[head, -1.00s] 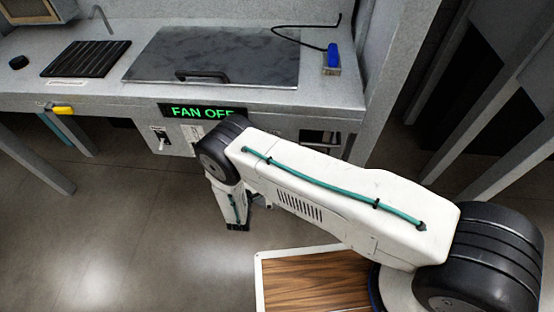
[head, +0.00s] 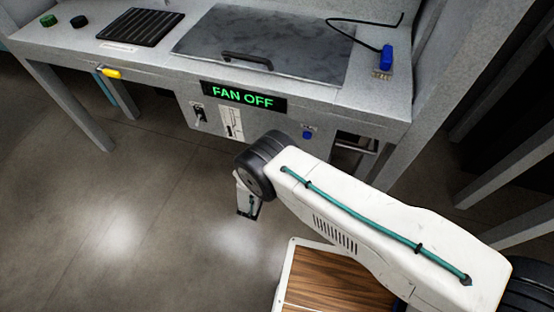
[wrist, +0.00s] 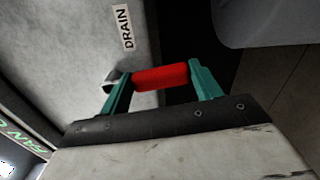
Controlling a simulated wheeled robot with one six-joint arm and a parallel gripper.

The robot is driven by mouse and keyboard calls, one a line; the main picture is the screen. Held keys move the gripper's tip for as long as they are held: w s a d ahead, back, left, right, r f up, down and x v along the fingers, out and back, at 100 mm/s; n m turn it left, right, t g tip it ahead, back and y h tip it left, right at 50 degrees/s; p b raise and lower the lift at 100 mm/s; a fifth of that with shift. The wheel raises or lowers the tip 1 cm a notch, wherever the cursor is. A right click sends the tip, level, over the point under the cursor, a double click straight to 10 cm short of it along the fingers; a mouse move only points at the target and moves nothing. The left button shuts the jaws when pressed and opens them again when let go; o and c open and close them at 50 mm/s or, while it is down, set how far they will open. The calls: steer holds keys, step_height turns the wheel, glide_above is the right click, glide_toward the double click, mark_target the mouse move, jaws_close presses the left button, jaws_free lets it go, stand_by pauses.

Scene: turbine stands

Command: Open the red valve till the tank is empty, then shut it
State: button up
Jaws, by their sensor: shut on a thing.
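The red valve handle (wrist: 160,77) is a short red bar in the wrist view, beside a white DRAIN label (wrist: 125,27) on the grey panel. My gripper (wrist: 160,85) has its two teal fingers on either side of the red handle and is shut on it. In the head view my arm hides the valve and the fingertips. No tank or liquid level can be made out for sure in these views.
The bench front carries a green FAN OFF display (head: 243,96), a toggle switch (head: 199,116), a blue knob (head: 308,132) and a yellow handle (head: 110,72). A dark hatch lid (head: 265,45) lies on top. The floor at left is clear.

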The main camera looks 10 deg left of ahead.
steer(key=shift+s+f, duration=0.1)
stand_by(0.4)
steer(key=o, duration=1.4)
steer(key=s, duration=0.7)
steer(key=shift+s+a, duration=0.35)
